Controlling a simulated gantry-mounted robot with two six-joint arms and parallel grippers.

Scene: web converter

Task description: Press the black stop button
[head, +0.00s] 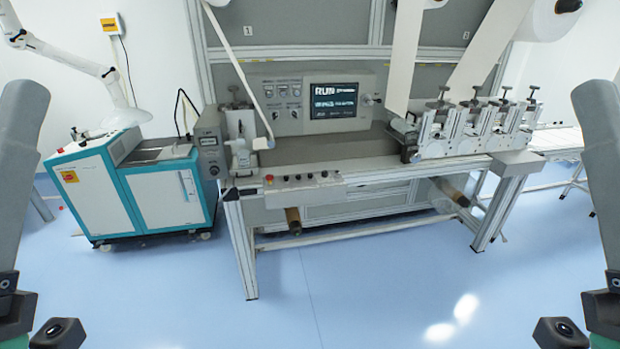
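A row of small dark buttons (297,178) sits on the front edge of the converter's table, right of a red button (268,179). They are too small to tell which one is the black stop button. An upper control panel (283,117) also carries small knobs or buttons, and its screen (332,102) reads "RUN". My two arms come in at the left and right picture edges, far in front of the machine. Dark wrist parts show in the bottom corners, but the gripper fingers are not visible.
A white and teal cabinet (130,188) stands left of the machine. White slitter units (470,130) line the right of the table (355,177). Paper webs (402,60) run down from above. The blue floor (370,285) in front is clear.

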